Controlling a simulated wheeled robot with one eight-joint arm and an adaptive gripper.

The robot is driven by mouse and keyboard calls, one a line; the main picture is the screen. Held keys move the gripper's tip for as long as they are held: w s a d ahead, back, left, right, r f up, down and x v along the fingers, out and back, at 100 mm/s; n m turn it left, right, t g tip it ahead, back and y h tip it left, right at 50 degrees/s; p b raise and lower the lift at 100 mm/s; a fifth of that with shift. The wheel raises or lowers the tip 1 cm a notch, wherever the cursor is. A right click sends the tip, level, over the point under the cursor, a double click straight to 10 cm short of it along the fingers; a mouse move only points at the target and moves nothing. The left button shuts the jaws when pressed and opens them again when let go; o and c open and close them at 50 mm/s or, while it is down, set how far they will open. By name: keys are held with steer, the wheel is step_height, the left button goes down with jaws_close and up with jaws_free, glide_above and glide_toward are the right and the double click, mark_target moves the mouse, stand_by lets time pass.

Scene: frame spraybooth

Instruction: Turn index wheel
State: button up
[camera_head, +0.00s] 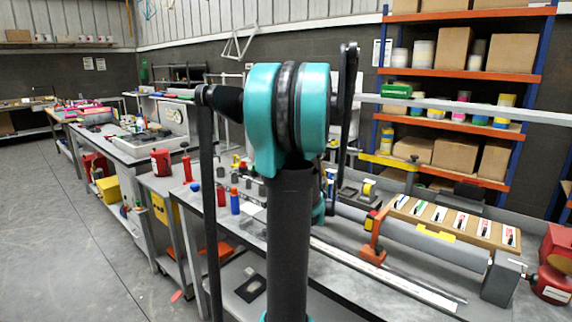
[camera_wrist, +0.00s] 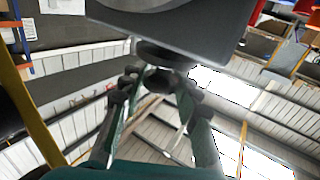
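In the wrist view, my gripper (camera_wrist: 158,78) has its two teal fingers with dark pads spread apart. A dark round knob (camera_wrist: 157,82) shows between the fingers, below a large dark grey block (camera_wrist: 215,22) with a rounded face. Gaps show beside the knob, and I see no clear contact. I cannot tell for sure whether this knob is the index wheel. In the head view, my arm stands upright in the middle and hides part of the bench. My gripper is not clearly visible there.
The grey bench (camera_head: 345,259) carries a long grey tube (camera_head: 430,243), an orange clamp stand (camera_head: 374,240), a dark grey box (camera_head: 502,279) and a tray of labelled cards (camera_head: 455,220). A red canister (camera_head: 551,286) is at the right. Shelves (camera_head: 455,78) stand behind. Left floor is clear.

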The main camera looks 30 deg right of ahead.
steer(key=o, duration=0.4)
steer(key=s+a, duration=0.2)
steer(key=s, duration=0.9)
steer(key=shift+s, duration=0.4)
steer(key=shift+a, duration=0.15)
